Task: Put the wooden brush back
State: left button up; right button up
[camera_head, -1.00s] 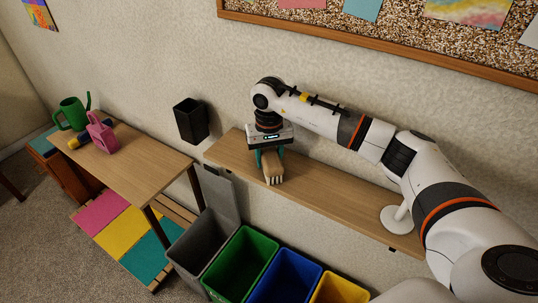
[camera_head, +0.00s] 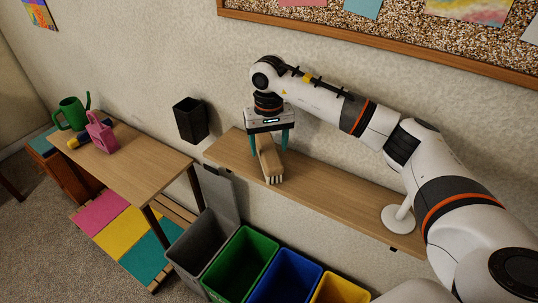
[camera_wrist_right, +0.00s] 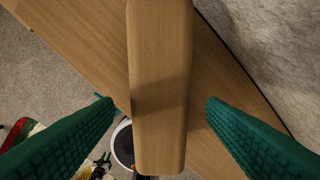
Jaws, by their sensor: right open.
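My right gripper (camera_head: 268,145) is over the brush and open. One green finger shows on each side of the brush. In the right wrist view there is a gap between the brush and both fingers (camera_wrist_right: 158,108). My left gripper is not in view.
A black open holder (camera_head: 190,122) is on the wall left of the shelf. A white stand (camera_head: 397,218) is on the shelf's right part, under my arm. Several coloured bins, including a green one (camera_head: 240,262), stand below.

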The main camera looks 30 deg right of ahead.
aim_at(269, 150)
notch_tip(269, 150, up, 8)
jog(key=shift+b, duration=0.35)
jog(key=shift+f, duration=0.1)
